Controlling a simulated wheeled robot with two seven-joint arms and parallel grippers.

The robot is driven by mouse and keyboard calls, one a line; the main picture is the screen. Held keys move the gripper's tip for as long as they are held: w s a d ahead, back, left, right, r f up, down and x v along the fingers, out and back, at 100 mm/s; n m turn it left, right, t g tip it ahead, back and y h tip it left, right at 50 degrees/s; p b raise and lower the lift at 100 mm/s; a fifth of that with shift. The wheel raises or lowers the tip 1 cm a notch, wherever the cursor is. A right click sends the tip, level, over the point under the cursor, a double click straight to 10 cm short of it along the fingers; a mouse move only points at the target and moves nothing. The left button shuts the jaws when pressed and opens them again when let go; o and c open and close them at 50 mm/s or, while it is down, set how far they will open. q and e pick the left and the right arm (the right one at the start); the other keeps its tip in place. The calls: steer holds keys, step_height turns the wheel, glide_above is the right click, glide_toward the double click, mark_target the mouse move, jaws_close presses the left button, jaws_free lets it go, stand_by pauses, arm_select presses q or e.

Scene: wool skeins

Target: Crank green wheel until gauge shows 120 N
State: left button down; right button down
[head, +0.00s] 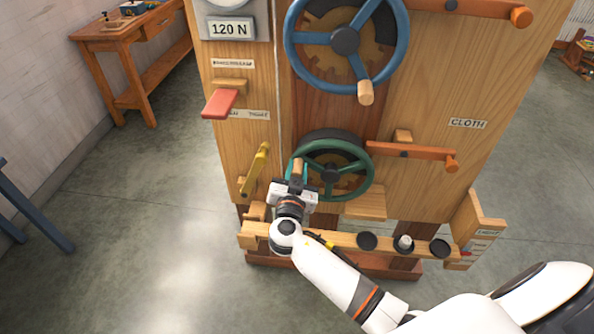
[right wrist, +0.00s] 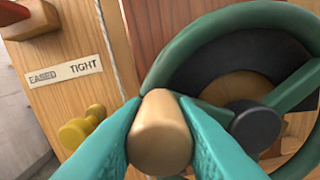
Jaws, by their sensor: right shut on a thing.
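The green wheel (head: 366,172) is on the front of the wooden machine, low and near the middle. It also shows in the right wrist view (right wrist: 190,48). Its wooden crank handle (right wrist: 161,133) is between the teal fingers of my right gripper (right wrist: 160,115), which is shut on it. In the head view my right gripper (head: 297,172) is at the wheel's left side. A plate reading 120 N (head: 229,29) sits under the gauge (head: 232,3), whose face is mostly cut off by the top edge, so I see no needle. My left gripper is not in view.
A blue wheel (head: 402,48) with a wooden handle is above the green one. A red lever (head: 220,103) and a yellow lever (head: 256,168) are at left; orange levers (head: 412,152) are at right. A ledge (head: 345,240) with dark round pads runs below. A workbench (head: 100,32) stands back left.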

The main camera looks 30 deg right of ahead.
steer(key=shift+f+b, duration=0.15)
steer(key=shift+b, duration=0.2)
steer(key=shift+s+d+r+m+b, duration=0.15)
steer(key=shift+r+m+b, duration=0.15)
steer(key=shift+m+b, duration=0.5)
steer(key=shift+d+r+b, duration=0.1)
steer(key=shift+r+b, duration=0.05)
steer(key=shift+b, duration=0.2)
steer(key=shift+r, duration=0.2)
steer(key=c, duration=1.1)
jaws_free()
steer(key=shift+s, duration=0.1)
steer(key=shift+c, duration=0.2)
